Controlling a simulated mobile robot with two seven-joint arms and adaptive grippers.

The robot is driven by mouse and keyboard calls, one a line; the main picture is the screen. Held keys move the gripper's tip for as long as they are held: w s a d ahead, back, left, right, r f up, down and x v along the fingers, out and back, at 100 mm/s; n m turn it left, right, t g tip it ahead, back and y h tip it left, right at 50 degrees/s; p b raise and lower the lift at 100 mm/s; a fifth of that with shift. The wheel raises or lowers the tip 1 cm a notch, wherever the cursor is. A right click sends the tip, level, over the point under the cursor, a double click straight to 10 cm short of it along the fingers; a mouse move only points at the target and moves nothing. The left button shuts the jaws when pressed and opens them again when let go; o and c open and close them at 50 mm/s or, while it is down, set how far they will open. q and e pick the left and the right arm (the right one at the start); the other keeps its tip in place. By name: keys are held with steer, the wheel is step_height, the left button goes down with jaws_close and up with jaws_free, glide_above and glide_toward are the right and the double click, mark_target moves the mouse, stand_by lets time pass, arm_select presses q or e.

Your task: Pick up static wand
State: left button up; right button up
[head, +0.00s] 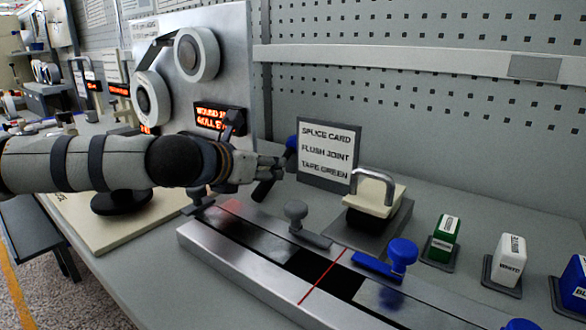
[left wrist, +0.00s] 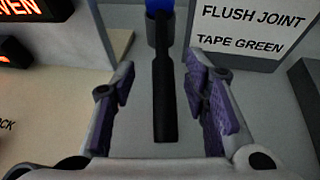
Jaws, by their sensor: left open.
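The static wand, with a dark bar and a blue end, shows in the left wrist view (left wrist: 164,95). Its bar lies between the two fingers, with visible gaps on both sides, and its blue end is at the top edge. In the head view its blue end (head: 292,143) shows just beyond my left gripper, in front of the splice card. My left gripper (head: 275,166) is open, with purple-padded fingers (left wrist: 168,100) on either side of the bar. The fingers partly hide the wand in the head view. My right gripper is not in view.
A splice card (head: 328,153) stands behind the gripper. A metal splicing bed (head: 285,262) with grey and blue clamps (head: 403,253) lies in front. A tape dispenser (head: 376,198) and green (head: 446,228), white (head: 509,259) and blue blocks stand right. A panel with rolls (head: 197,54) rises behind my arm.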

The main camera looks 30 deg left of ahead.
arm_select(q)
steer(key=x, duration=0.2)
steer(key=b+x, duration=0.1)
steer(key=x, duration=0.2)
steer(key=shift+w+d, duration=0.15)
steer(key=shift+d, duration=0.05)
jaws_close()
